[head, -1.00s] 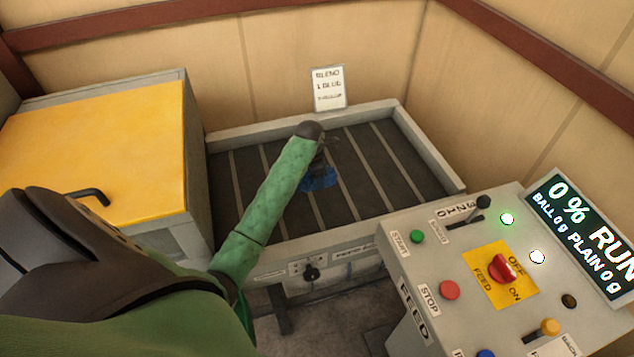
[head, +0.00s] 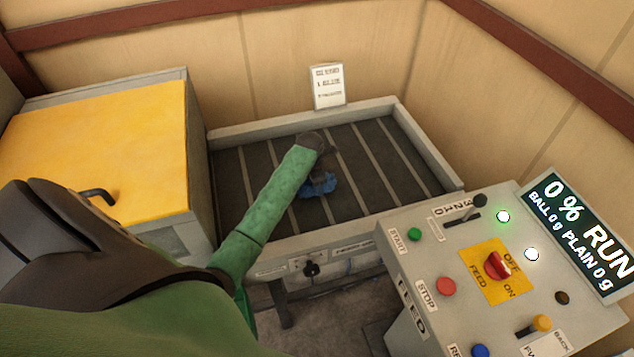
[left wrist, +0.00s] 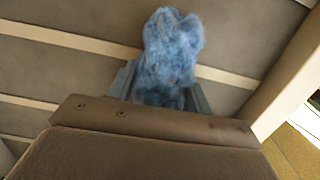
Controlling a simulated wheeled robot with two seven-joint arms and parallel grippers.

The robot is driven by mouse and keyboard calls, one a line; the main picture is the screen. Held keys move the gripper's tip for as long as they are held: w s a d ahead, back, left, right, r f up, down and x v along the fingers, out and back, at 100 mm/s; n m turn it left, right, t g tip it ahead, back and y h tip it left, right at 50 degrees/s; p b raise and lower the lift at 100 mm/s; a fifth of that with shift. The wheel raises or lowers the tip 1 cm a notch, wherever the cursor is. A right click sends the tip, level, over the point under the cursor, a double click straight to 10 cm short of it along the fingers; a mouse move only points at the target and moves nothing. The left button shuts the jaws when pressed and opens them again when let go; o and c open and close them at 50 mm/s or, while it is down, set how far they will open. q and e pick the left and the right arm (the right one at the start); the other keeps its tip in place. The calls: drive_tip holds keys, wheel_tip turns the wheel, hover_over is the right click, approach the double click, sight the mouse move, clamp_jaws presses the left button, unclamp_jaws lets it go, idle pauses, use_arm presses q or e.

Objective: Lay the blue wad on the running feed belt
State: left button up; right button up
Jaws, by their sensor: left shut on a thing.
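The blue wad (head: 320,184) is a fluffy tuft over the dark feed belt (head: 360,165), near the belt's middle. In the left wrist view the wad (left wrist: 172,45) sticks out between the two fingers of my left gripper (left wrist: 158,88). In the head view my left gripper (head: 318,166) points down over the belt, shut on the wad. The wad is at or just above the belt; I cannot tell whether it touches. The belt has pale cross slats. My right gripper is not in view.
A low pale frame (head: 262,128) surrounds the belt. A yellow-lidded bin (head: 90,140) stands left. The control console (head: 450,262) at right has buttons, a red feed knob (head: 498,265) and a display (head: 583,235) reading 0% RUN. A sign (head: 327,87) stands behind the belt.

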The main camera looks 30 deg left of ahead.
use_arm(q)
drive_tip(key=shift+f, duration=0.15)
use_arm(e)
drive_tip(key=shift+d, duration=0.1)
use_arm(q)
drive_tip(key=o, duration=1)
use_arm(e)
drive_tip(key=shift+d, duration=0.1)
